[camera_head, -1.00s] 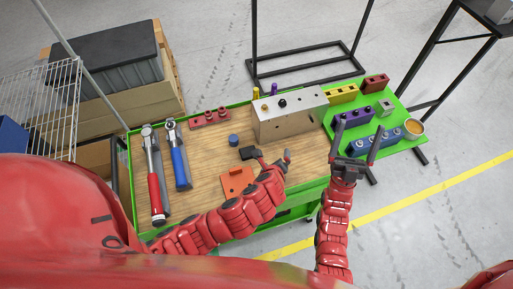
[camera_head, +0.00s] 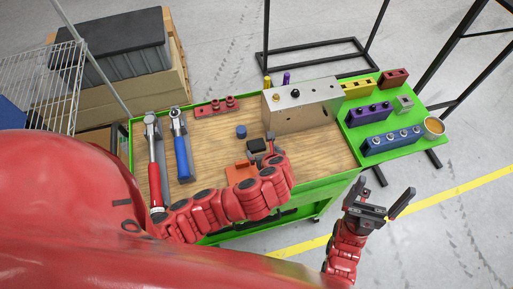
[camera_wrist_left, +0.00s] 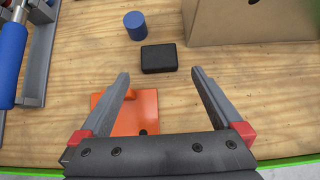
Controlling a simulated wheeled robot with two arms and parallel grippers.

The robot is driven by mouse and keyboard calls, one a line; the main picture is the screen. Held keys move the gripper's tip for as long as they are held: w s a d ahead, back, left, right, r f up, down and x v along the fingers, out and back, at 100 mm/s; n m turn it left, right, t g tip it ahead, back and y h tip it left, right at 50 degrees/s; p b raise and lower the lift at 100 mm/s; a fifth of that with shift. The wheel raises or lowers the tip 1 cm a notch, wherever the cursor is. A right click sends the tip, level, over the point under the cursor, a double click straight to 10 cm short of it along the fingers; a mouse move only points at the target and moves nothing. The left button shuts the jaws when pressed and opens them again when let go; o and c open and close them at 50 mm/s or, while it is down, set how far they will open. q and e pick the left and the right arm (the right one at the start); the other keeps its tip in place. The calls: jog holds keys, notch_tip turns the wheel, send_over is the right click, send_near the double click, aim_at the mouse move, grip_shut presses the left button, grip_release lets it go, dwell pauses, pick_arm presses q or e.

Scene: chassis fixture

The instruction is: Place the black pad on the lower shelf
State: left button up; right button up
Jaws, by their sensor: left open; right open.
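The black pad (camera_head: 256,145) lies flat on the wooden cart top (camera_head: 213,150). In the left wrist view the pad (camera_wrist_left: 158,57) lies just beyond my fingertips, centred between them. My left gripper (camera_wrist_left: 160,74) is open and empty, with one finger over an orange plate (camera_wrist_left: 138,110). In the head view my left gripper (camera_head: 262,152) is partly hidden by its own wrist. My right gripper (camera_head: 383,188) is open and empty, off the cart's front right. The lower shelf is mostly hidden under the cart top.
A blue cylinder (camera_head: 241,131) stands just behind the pad. A large metal block (camera_head: 305,105) stands to its right, tools with red (camera_head: 156,185) and blue (camera_head: 181,158) handles to its left. The cart has a raised green rim (camera_head: 330,187). A green side board (camera_head: 385,125) holds several fixtures.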

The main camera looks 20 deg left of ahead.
aim_at(257, 144)
pick_arm(q)
jog(key=shift+p+x, duration=0.35)
jog(key=shift+x, duration=0.6)
jog(key=shift+w+a+f, duration=0.35)
jog(key=shift+w+a+f+p, duration=0.35)
jog(key=shift+w+f+p, duration=0.05)
jog(key=shift+p, duration=0.35)
jog(key=p+x, duration=0.1)
jog(key=x, duration=0.1)
jog(key=shift+w+a+f, duration=0.15)
jog(key=shift+w+f, duration=0.05)
jog(key=shift+f, duration=0.1)
jog(key=shift+w+a+f+p, duration=0.2)
jog(key=shift+w+f+p, duration=0.15)
jog(key=shift+f, duration=0.15)
jog(key=c, duration=1.2)
jog(key=shift+c, duration=0.2)
jog(key=shift+r, duration=0.15)
